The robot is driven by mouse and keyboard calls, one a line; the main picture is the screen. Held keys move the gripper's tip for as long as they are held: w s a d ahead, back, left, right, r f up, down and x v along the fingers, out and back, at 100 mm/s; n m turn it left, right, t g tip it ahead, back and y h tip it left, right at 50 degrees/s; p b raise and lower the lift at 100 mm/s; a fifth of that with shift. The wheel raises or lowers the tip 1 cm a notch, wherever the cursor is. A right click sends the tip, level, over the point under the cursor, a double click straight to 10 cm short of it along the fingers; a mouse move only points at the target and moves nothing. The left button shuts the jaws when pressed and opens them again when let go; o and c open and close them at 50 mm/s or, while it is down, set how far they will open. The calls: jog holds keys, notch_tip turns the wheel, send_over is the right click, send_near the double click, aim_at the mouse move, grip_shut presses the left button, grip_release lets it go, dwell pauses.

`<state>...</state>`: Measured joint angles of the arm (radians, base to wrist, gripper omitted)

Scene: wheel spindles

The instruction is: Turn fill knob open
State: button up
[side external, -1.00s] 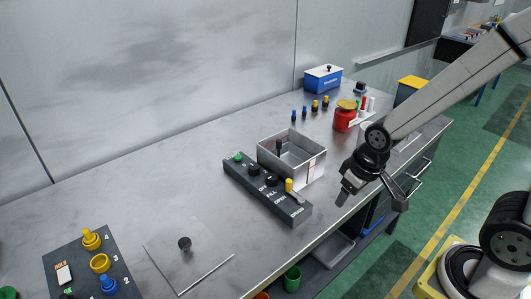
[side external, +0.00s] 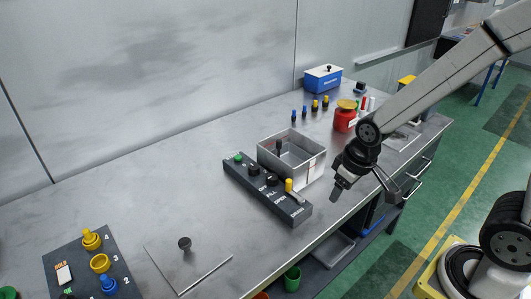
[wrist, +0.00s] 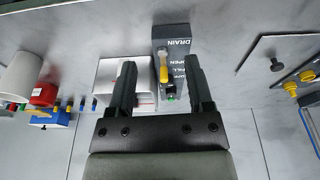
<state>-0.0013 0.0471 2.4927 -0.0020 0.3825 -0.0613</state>
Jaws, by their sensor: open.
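The dark control panel (side external: 233,171) lies on the bench in the side view. It carries a green button (side external: 238,157), black knobs and a yellow lever (side external: 289,185). The black knob (side external: 271,180) by the FILL label sits between another black knob (side external: 253,169) and the yellow lever. My gripper (side external: 340,186) is open and empty, in the air to the right of the panel and apart from it. In the wrist view, my gripper (wrist: 160,64) has its fingers wide apart, with the DRAIN label and yellow lever (wrist: 163,70) between them in the picture. The fill knob is not clear there.
A metal bin (side external: 313,174) stands right behind the panel. A red can with a yellow top (side external: 345,119), small blue and yellow pegs (side external: 315,105) and a blue box (side external: 322,79) stand farther back. A plate with a black knob (side external: 184,244) lies at the front left.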

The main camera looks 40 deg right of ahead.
jog(key=w+n+g, duration=0.1)
jog(key=w+n, duration=0.4)
jog(key=w, duration=0.7)
jog(key=n+g, duration=0.1)
jog(key=n, duration=0.4)
send_near(273, 176)
jog(key=shift+s+f, duration=0.55)
jog(key=shift+f, duration=0.2)
jog(key=shift+w+f, duration=0.2)
jog(key=shift+w, duration=0.4)
jog(key=shift+f, duration=0.15)
jog(key=shift+w+f, duration=0.15)
jog(key=shift+f, duration=3.6)
grip_shut()
